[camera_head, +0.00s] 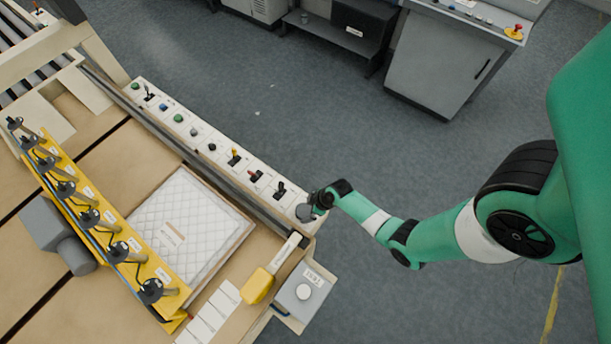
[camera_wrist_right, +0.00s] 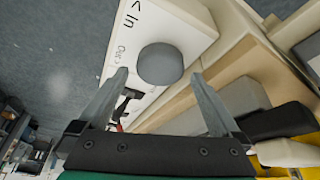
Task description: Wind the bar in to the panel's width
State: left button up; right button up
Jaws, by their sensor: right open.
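A yellow bar (camera_head: 95,215) with several black fittings along it lies diagonally over the tan table at the left. The white quilted panel (camera_head: 185,232) lies flat to the right of the bar, with a narrow gap between them along most of its edge. A round grey knob (camera_head: 305,212) sits at the near end of the white control strip. In the right wrist view the knob (camera_wrist_right: 160,64) stands beside the printed words "In" and "Out". My right gripper (camera_head: 317,204) is open at the knob, its fingertips (camera_wrist_right: 160,76) on either side of it. Contact cannot be told. My left gripper is out of view.
The control strip (camera_head: 195,132) carries several coloured buttons and levers. Grey cabinets (camera_head: 440,65) stand at the back; open floor lies between.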

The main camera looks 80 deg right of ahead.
aim_at(304, 212)
jog(key=b+x, duration=0.1)
jog(key=x, duration=0.1)
jog(key=shift+w+f, duration=0.1)
jog(key=shift+f, duration=0.25)
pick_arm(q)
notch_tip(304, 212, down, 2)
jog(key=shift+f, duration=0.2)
pick_arm(e)
jog(key=c, duration=1.1)
jog(key=shift+a+r+m+p, duration=0.1)
jog(key=shift+m+p, duration=0.2)
jog(key=shift+m, duration=0.3)
jog(key=shift+c, duration=0.2)
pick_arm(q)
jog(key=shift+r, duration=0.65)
pick_arm(e)
jog(key=shift+m+h, duration=0.6)
jog(key=shift+m, duration=0.4)
